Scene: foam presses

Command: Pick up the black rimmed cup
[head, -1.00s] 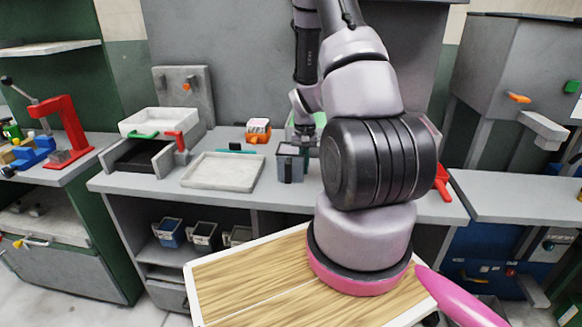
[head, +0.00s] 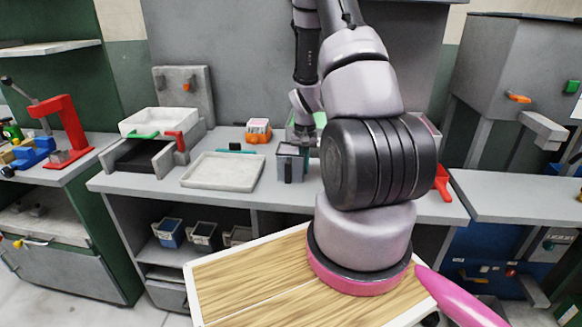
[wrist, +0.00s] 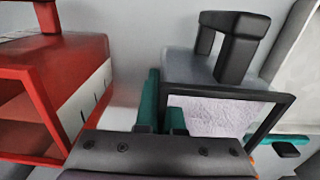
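The black rimmed cup is a grey, squarish cup (head: 289,160) with a black handle, standing on the counter just left of my arm in the head view. In the wrist view the cup (wrist: 225,66) shows large, with its black handle, black rim and pale inside. My gripper (wrist: 164,112) has teal fingers low in the wrist view, at the cup's left edge. The fingers are close together, one beside the wall and the other overlapping the cup; I cannot tell whether they touch it. In the head view the fingertips are hard to make out.
A red box (wrist: 50,90) stands close left of my gripper in the wrist view. In the head view, a shallow tray (head: 184,178) and an orange container (head: 258,131) sit left of the cup.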

